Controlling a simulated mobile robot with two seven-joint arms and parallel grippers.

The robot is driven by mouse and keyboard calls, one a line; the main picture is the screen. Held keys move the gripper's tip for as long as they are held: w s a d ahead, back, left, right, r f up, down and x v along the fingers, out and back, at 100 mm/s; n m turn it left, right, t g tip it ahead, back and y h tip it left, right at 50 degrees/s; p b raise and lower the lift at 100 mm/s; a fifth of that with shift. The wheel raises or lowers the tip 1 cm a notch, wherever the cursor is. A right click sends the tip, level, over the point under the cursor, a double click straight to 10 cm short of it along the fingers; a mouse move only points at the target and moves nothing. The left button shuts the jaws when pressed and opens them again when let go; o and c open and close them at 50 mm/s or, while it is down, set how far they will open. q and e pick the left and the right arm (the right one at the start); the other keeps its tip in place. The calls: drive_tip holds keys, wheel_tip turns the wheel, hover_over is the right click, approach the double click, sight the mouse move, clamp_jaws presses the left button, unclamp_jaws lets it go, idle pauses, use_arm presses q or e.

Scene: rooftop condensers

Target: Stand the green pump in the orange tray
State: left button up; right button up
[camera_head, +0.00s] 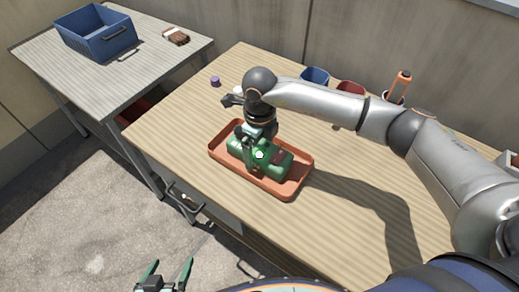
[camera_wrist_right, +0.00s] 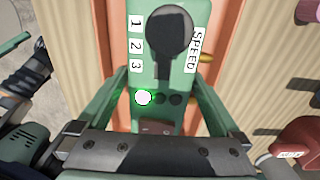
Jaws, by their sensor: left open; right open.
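The green pump (camera_head: 280,164) rests in the orange tray (camera_head: 300,187), its long body along the tray's length. In the right wrist view the pump (camera_wrist_right: 148,68) shows a dark round knob, the marks 1 2 3 and SPEED, and a lit white spot with a green glow. The tray (camera_wrist_right: 112,30) shows beside it. My right gripper (camera_head: 250,158) is open over the pump. In the wrist view its green fingers (camera_wrist_right: 160,88) lie on either side of the pump; whether they touch it I cannot tell. My left gripper (camera_head: 166,274) is open and empty, low in the head view.
Behind the tray stand a blue cup (camera_head: 315,76), a red cup (camera_head: 351,89) and an orange-handled tool (camera_head: 400,84). A small purple item (camera_head: 215,81) lies further left. A blue bin (camera_head: 97,35) sits on the other table. The table right of the tray is clear.

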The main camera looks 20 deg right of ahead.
sight(259, 148)
wheel_tip(259, 148, up, 12)
drive_tip(key=shift+f, duration=0.15)
idle(0.6)
